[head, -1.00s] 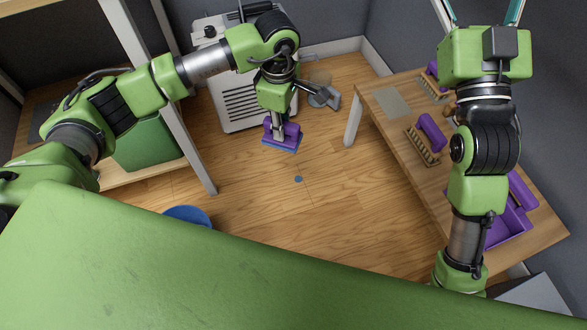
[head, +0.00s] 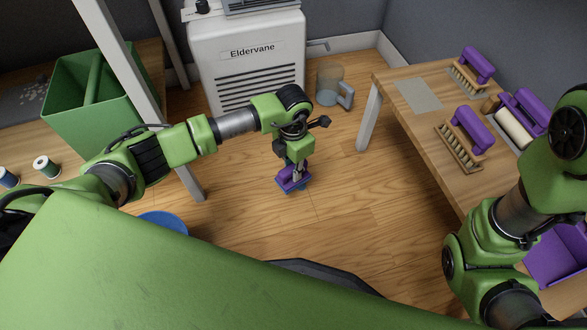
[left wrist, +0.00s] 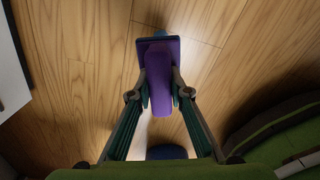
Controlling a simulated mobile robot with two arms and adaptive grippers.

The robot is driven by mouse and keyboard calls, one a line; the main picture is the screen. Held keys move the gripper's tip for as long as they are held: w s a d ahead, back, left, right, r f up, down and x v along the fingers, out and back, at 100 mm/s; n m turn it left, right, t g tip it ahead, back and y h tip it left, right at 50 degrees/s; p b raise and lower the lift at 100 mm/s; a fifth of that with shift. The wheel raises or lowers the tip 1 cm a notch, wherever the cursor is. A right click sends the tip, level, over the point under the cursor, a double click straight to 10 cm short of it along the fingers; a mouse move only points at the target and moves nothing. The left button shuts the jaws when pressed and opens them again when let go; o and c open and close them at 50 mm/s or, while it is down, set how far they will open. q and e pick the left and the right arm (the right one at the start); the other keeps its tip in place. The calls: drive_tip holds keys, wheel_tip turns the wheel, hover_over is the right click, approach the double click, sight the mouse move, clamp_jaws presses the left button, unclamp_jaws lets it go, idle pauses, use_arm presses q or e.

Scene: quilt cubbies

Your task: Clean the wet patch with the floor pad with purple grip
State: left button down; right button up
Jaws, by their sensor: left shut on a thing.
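The floor pad with purple grip (head: 291,181) is in my left gripper (head: 297,172), low over the wooden floor in the middle of the head view. Its blue underside shows at the edge; I cannot tell whether it touches the floor. In the left wrist view the fingers of my left gripper (left wrist: 160,92) are closed on both sides of the purple grip (left wrist: 159,70). I cannot make out the wet patch now; the pad and arm may hide it. My right arm is at the right edge of the head view, with its gripper out of view.
A table (head: 440,125) at right holds brushes with purple grips (head: 472,128). A purple tray (head: 560,255) is at lower right. A white Eldervane appliance (head: 245,70) and a grey mug (head: 329,85) stand behind. A blue round container (head: 163,222) is at left. Floor right of the pad is clear.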

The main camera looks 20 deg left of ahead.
use_arm(q)
drive_tip(key=shift+r, duration=0.1)
drive_tip(key=shift+f+b, duration=1.65)
drive_tip(key=shift+f, duration=1.15)
drive_tip(key=shift+f, duration=0.15)
drive_tip(key=shift+f, duration=0.4)
drive_tip(key=shift+f, duration=0.2)
drive_tip(key=shift+f, duration=0.1)
drive_tip(key=shift+w, duration=0.1)
